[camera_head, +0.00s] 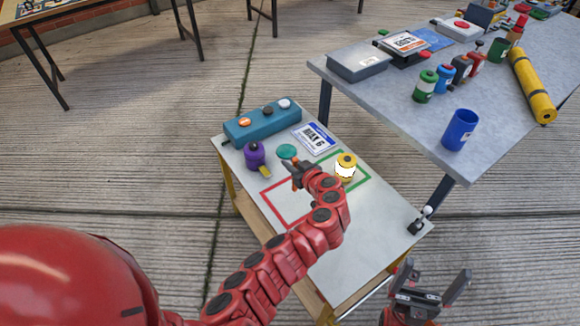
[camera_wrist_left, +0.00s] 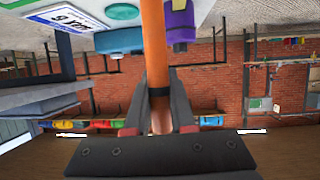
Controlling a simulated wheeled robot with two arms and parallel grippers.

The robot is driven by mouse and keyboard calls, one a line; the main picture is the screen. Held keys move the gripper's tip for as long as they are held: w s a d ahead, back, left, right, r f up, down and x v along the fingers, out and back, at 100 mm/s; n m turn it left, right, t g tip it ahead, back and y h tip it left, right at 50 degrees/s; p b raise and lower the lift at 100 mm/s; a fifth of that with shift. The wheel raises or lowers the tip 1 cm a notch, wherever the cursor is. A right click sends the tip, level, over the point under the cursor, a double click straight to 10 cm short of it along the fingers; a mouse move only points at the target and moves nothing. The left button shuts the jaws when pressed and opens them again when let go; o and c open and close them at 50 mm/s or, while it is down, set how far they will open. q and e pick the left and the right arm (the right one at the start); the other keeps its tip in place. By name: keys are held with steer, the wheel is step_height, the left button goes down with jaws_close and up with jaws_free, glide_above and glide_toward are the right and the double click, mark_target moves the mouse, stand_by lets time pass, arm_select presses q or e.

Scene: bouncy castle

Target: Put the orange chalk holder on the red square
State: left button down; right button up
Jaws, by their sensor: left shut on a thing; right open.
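My left gripper (camera_head: 291,168) is over the far edge of the red square (camera_head: 270,203), an outline on the small table; my arm hides part of it. In the left wrist view the gripper (camera_wrist_left: 158,105) is shut on the orange chalk holder (camera_wrist_left: 153,45), which runs up between the fingers to the top of the picture. In the head view I cannot make out the holder; the gripper and arm hide it. Whether it touches the table is not clear. My right gripper (camera_head: 428,290) is open and empty, off the near right side of the table.
A grey table (camera_head: 400,120) with several containers stands beyond.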

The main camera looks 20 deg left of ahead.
arm_select(q)
steer(key=f, duration=0.3)
steer(key=shift+a+f, duration=0.2)
steer(key=shift+f, duration=0.1)
steer(key=shift+f, duration=0.15)
steer(key=c, duration=0.8)
jaws_free()
steer(key=shift+o, duration=0.2)
